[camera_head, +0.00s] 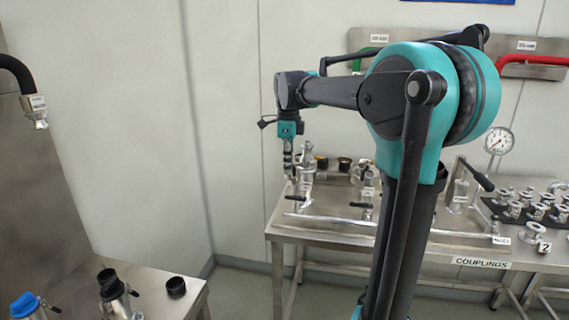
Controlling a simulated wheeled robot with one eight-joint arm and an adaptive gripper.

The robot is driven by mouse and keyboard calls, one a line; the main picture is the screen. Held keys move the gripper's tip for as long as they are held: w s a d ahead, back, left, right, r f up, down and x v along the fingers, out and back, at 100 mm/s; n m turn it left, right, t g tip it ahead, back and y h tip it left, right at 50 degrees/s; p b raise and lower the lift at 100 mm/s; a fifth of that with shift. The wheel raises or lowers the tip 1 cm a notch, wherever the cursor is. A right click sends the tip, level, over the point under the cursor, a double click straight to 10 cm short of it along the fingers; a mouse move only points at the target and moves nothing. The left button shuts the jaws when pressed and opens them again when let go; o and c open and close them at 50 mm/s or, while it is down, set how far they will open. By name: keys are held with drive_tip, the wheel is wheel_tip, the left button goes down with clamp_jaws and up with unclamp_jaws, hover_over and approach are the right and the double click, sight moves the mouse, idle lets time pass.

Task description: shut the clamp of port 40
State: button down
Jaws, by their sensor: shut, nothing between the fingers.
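My gripper (289,170) points down at the left end of the steel couplings table (330,238). It is shut and looks empty. Just right of it stands a metal port fitting (306,170) with a black-handled clamp lever (299,198) low in front. From this view I cannot tell whether the gripper touches the fitting. A second fitting (367,187) with a black-tipped lever stands further right, partly beside my arm. A third (460,190), with a long dark handle, stands right of my arm. No port number 40 is readable, and whether each clamp is open or shut is unclear.
Black caps (344,164) sit at the table's back. A black rack of metal couplings (526,205) and a pressure gauge (498,140) are at right. A second bench (160,300) with capped fittings is at lower left. Floor shows between the benches.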

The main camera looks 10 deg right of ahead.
drive_tip(key=shift+w+d, duration=1.55)
drive_tip(key=shift+d, duration=4)
wheel_tip(320, 180, up, 7)
drive_tip(key=s, duration=0.1)
drive_tip(key=shift+a, duration=0.4)
